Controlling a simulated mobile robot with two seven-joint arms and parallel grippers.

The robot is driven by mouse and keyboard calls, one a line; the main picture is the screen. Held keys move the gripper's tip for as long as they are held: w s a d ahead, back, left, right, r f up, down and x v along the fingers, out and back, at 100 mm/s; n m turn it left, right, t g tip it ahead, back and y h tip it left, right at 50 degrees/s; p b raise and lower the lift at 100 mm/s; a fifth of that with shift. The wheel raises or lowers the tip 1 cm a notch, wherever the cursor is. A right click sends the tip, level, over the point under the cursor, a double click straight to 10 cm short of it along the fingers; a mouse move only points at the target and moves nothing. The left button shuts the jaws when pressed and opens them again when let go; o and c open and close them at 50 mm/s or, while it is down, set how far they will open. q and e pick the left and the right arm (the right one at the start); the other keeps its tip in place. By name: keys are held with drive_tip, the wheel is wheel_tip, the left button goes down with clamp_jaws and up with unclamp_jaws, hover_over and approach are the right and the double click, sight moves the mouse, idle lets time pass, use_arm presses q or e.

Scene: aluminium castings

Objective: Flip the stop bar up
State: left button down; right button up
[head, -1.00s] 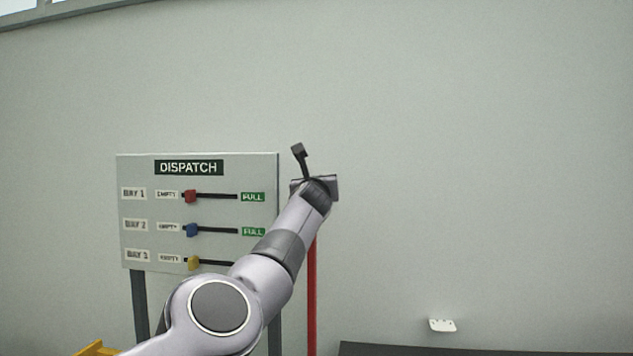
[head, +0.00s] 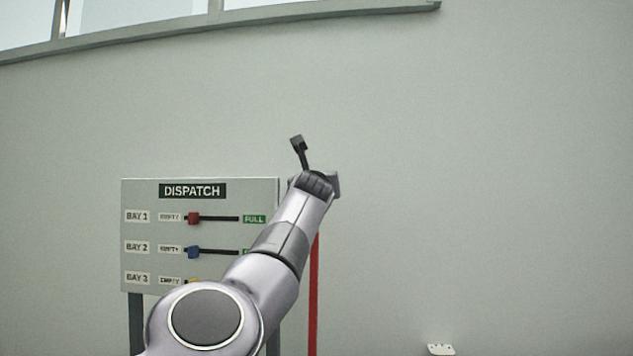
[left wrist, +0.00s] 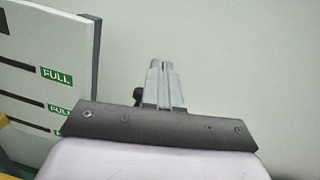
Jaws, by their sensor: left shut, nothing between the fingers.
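A red upright bar (head: 314,300) shows in the head view, just right of the dispatch board. Its upper end is hidden behind my left arm, and its lower end is out of the picture. My left gripper is at the arm's far end, mostly hidden by the wrist in the head view. In the left wrist view its fingers (left wrist: 160,70) are shut and empty, pointing up in the picture. A small dark knob (left wrist: 138,97) shows beside the fingers at left; I cannot tell whether it touches them. The right gripper is out of view.
The grey dispatch board (head: 150,185) stands on posts left of the arm, with red (head: 193,218), blue (head: 193,252) and partly hidden yellow sliders. A small white bracket (head: 440,349) is low at right. The wall right of the arm is clear.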

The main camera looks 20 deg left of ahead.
use_arm(q)
drive_tip(key=s+r, duration=0.1)
drive_tip(key=s+d+r+b, duration=0.1)
drive_tip(key=r, duration=0.1)
drive_tip(key=shift+s+d+r, duration=0.1)
drive_tip(key=shift+s+r, duration=0.15)
drive_tip(key=shift+r, duration=0.05)
idle(0.4)
